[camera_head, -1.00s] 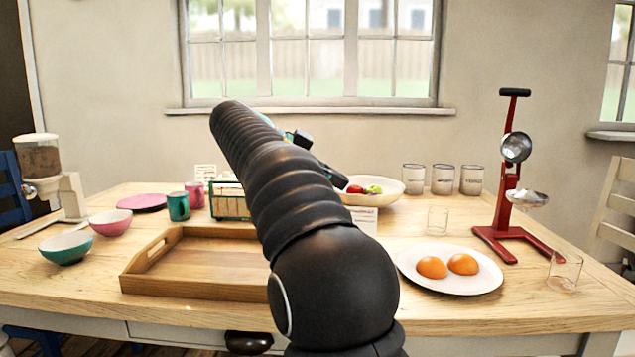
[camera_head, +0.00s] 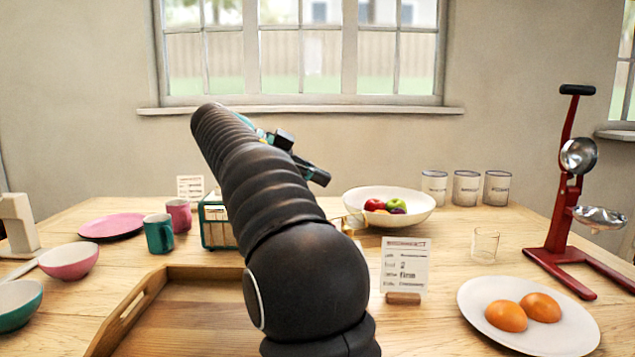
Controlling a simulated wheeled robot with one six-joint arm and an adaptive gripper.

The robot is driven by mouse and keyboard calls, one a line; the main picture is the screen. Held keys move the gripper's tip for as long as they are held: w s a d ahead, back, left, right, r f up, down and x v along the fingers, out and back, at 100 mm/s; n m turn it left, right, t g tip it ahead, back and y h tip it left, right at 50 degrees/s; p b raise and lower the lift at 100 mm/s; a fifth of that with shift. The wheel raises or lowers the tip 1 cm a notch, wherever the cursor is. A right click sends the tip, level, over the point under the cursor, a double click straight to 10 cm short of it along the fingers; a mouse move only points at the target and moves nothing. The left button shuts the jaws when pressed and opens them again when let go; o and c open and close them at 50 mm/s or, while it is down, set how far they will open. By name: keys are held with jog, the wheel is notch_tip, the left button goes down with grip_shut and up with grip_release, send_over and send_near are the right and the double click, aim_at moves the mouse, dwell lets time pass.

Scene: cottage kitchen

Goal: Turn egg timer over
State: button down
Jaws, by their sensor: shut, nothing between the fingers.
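I cannot make out the egg timer for sure. A small brass-coloured thing (camera_head: 352,224) stands just right of my arm, in front of the fruit bowl, and is too small and covered to name. My gripper (camera_head: 316,174) is at the far end of my black arm, up above the table. Only a dark part of it shows past the arm; it is shut and empty.
A card in a wooden stand (camera_head: 403,298), a plate (camera_head: 475,318) with two orange halves, a glass (camera_head: 485,246) and a red juicer (camera_head: 566,255) stand on the right. A fruit bowl (camera_head: 425,207) is behind. A wooden tray (camera_head: 120,318), mugs (camera_head: 158,235) and bowls (camera_head: 68,262) are left.

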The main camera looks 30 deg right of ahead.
jog(key=x, duration=0.3)
jog(key=f+x, duration=0.1)
jog(key=x, duration=0.5)
jog(key=shift+w+a+f+b, duration=0.1)
jog(key=shift+w+f+b, duration=0.2)
jog(key=shift+w+f, duration=0.1)
jog(key=shift+d+f, duration=0.3)
jog(key=shift+f, duration=0.35)
